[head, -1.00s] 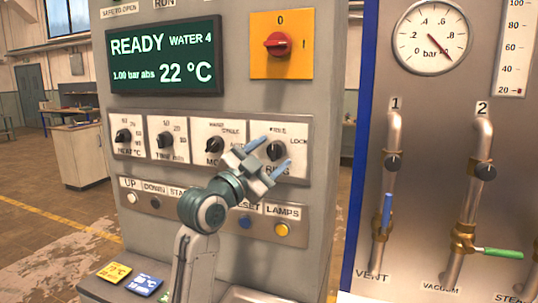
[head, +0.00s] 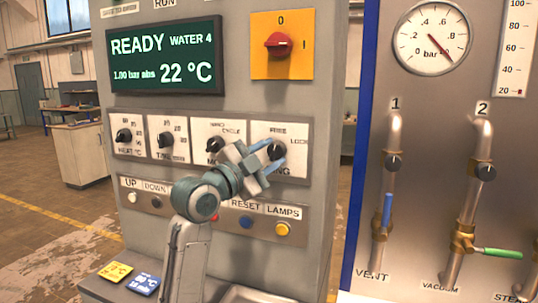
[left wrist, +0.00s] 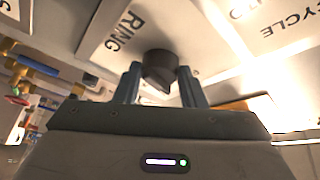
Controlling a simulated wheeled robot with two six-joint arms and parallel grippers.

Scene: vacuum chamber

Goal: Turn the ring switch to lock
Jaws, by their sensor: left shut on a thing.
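The ring switch is a round black knob (head: 277,149) on a white plate marked FREE, LOCK and RING, at the right end of the knob row in the head view. My left gripper (head: 269,152) has its two blue fingers around this knob and is shut on it. In the left wrist view the dark knob (left wrist: 159,68) sits between the two fingertips (left wrist: 160,78), below the RING label. The fingers and palm hide part of the plate, and I cannot tell exactly where the knob points. My right gripper is not in view.
Several similar black knobs stand left of it, with the mode knob (head: 215,145) partly close to my gripper. Below is a button row with a yellow lamps button (head: 283,230). A red switch (head: 278,43) is above. A pipe panel (head: 430,140) stands to the right.

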